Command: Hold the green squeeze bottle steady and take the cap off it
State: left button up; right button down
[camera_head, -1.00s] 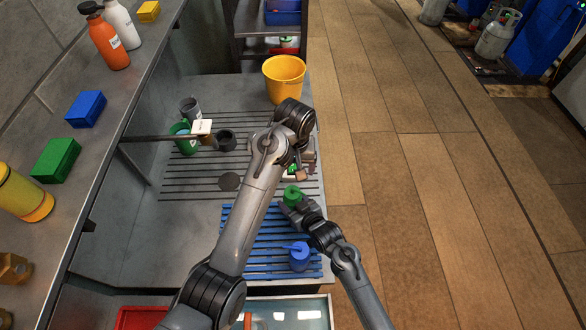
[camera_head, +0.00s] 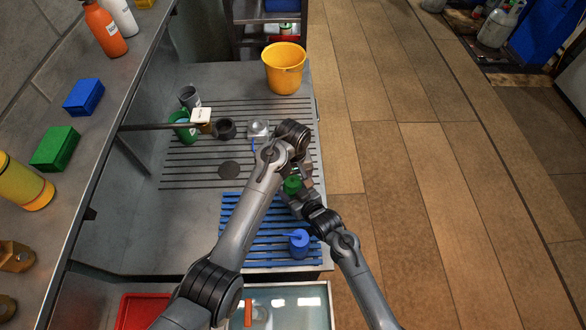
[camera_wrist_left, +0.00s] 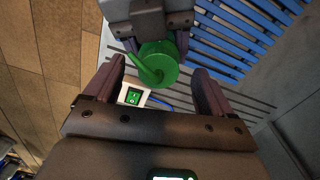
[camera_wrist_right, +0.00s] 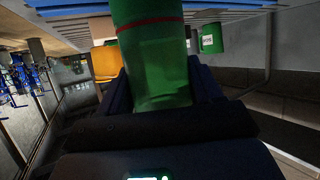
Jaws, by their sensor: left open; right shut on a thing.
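The green squeeze bottle (camera_head: 292,185) is above the far right part of the blue slatted mat. In the right wrist view my right gripper (camera_wrist_right: 160,88) is shut on the bottle's green body (camera_wrist_right: 152,45), which has a red band. The bottle's green cap (camera_wrist_left: 160,60), with a slanted spout, shows in the left wrist view, where the right gripper's jaws are behind it. My left gripper (camera_wrist_left: 160,82) is open and empty, its fingers to either side of and just short of the cap. In the head view the left gripper (camera_head: 307,172) is close beside the bottle and partly hidden by its arm.
A blue squeeze bottle (camera_head: 299,244) stands on the blue slatted mat (camera_head: 245,232). A scale (camera_head: 258,129), a dark cup (camera_head: 224,129), a green container (camera_head: 183,127) and a yellow bucket (camera_head: 285,68) are farther back.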

pick_arm(q)
jog(key=shift+f, duration=1)
jog(key=c, duration=1.3)
jog(key=shift+o, duration=0.2)
jog(key=n, duration=0.6)
jog(key=shift+w+d, duration=0.1)
jog(key=shift+d, duration=0.1)
jog(key=shift+r, duration=0.35)
jog(key=shift+r, duration=0.75)
jog(key=shift+r, duration=0.15)
